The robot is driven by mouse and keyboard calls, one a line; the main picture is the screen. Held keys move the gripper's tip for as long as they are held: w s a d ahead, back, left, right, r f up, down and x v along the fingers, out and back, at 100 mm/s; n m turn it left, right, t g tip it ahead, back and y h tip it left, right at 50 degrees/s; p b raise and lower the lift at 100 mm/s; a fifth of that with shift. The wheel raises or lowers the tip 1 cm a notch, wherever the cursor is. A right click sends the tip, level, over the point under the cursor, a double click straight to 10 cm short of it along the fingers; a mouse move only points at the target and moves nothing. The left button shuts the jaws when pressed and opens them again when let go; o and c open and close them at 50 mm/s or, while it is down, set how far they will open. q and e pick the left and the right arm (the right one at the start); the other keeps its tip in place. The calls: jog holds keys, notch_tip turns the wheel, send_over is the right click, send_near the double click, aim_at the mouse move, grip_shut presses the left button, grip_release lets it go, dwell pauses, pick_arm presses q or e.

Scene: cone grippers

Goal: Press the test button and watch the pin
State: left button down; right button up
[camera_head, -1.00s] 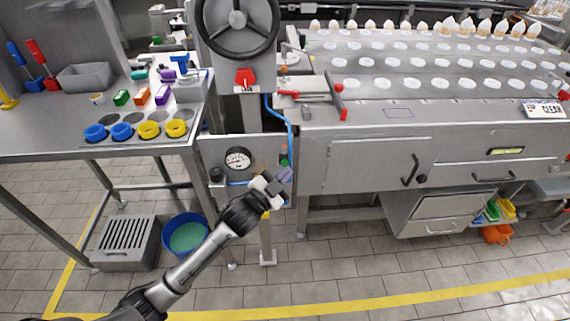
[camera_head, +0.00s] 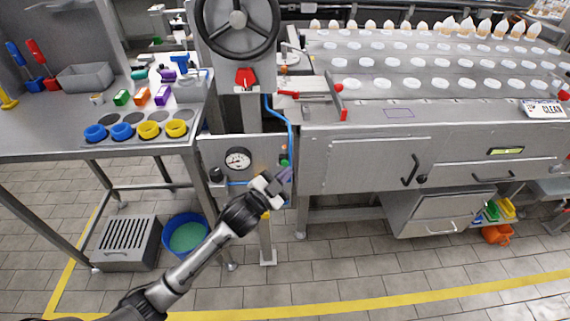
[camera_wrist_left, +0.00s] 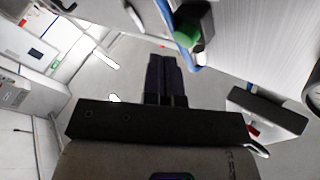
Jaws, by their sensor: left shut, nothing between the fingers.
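A green round button (camera_head: 284,163) shows on the right part of the grey panel (camera_head: 215,148) under the handwheel. It also shows in the left wrist view (camera_wrist_left: 187,37), just beyond and right of the fingertips. My left gripper (camera_head: 286,175) is in front of the panel's right side, just below the green button, and partly hides that area. In the left wrist view its two dark fingers (camera_wrist_left: 166,62) are together with nothing between them. A gap to the button seems to show, but contact is hard to judge. I cannot make out a pin. My right gripper is not in view.
A round gauge (camera_head: 238,160) and a black knob (camera_head: 215,175) sit left of the button. A blue hose (camera_head: 290,128) runs down beside it. The machine's grey front (camera_head: 360,160) stands to the right, a steel table (camera_head: 40,130) to the left.

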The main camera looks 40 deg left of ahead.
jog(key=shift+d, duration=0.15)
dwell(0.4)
pick_arm(q)
jog(key=shift+w+a, duration=0.1)
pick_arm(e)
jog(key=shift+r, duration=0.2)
pick_arm(q)
jog(key=shift+w+a+p, duration=0.2)
jog(key=shift+p, duration=0.15)
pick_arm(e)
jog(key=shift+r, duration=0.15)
pick_arm(q)
jog(key=shift+w+a, duration=0.1)
jog(key=shift+a, duration=0.05)
dwell(0.3)
jog(key=shift+w+a, duration=0.1)
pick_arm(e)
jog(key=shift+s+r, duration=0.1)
pick_arm(q)
jog(key=shift+a+f, duration=0.15)
jog(key=shift+f, duration=0.15)
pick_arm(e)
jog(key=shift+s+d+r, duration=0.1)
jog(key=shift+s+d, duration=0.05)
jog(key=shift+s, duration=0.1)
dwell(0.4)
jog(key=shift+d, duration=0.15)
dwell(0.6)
